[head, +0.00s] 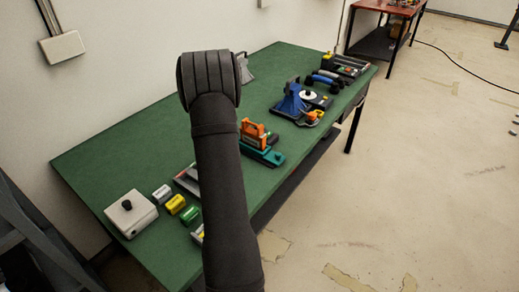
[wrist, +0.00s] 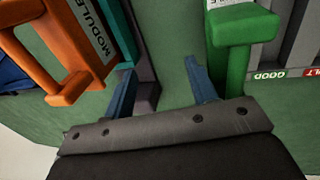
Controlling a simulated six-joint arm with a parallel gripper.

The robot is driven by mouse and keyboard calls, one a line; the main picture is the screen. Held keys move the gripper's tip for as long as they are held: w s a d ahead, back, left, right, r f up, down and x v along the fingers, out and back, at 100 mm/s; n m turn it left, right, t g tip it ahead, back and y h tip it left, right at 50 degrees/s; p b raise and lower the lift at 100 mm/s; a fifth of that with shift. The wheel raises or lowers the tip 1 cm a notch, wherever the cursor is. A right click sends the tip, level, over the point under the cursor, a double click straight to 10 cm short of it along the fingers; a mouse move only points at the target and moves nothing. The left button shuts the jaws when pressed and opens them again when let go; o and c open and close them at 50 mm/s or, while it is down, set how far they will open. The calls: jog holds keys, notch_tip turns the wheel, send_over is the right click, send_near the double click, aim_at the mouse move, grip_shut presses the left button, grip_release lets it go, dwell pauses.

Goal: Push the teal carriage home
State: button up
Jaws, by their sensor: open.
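The teal carriage (head: 264,156) sits near the front edge of the green bench, with an orange module (head: 252,134) standing on it. In the wrist view, a teal strip (wrist: 115,28) shows beside the orange module (wrist: 72,45), which has a handle; much of the carriage is out of frame. My gripper (wrist: 158,70) is open and empty, its two blue fingers apart. The left finger is close to the orange module's handle and the teal strip; contact cannot be told. The right finger is near a green handled module (wrist: 240,40). My arm hides the gripper in the head view.
A grey slotted tray (wrist: 292,40) labelled GOOD lies right in the wrist view. A blue device (head: 291,100) stands farther along the bench (head: 140,145). A white box with a black knob (head: 130,213) and small yellow and green blocks (head: 176,204) are at the near end.

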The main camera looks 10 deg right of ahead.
dwell(0.4)
jog(key=shift+c, duration=0.7)
jog(key=n+h, duration=0.2)
jog(key=n, duration=1.3)
send_near(278, 154)
jog(key=shift+t, duration=0.4)
jog(key=x, duration=0.7)
jog(key=shift+s+d+f, duration=0.1)
jog(key=shift+s+f, duration=0.15)
jog(key=shift+f, duration=0.1)
